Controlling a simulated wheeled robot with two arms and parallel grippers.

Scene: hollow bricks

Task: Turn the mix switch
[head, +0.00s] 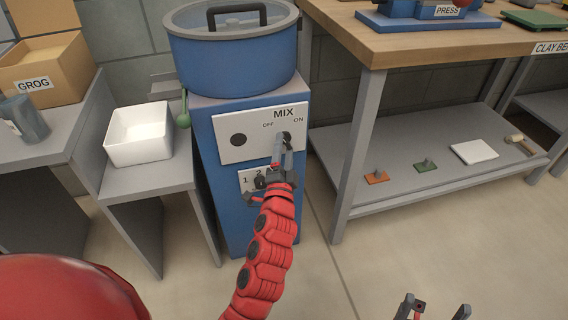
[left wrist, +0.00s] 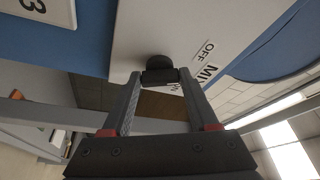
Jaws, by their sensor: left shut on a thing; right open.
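The mix switch is a dark round knob (head: 288,136) on the white MIX panel (head: 222,150), below the OFF and ON marks. The panel is on the front of the blue mixer stand. My left gripper (head: 281,150) reaches up to the knob and partly covers it. In the left wrist view, the gripper (left wrist: 165,82) is shut on the grip bar of the switch (left wrist: 160,62), with a finger on each side. Which mark the switch points to cannot be told. My right gripper (head: 432,307) is open and empty at the bottom right, above the floor.
Another dark round spot (head: 238,140) is on the panel's left, with a numbered plate (head: 252,180) below. A blue lidded tub (head: 235,60) tops the stand. A white bin (head: 138,134) is left; a wooden bench (head: 400,42) with a lower shelf is right.

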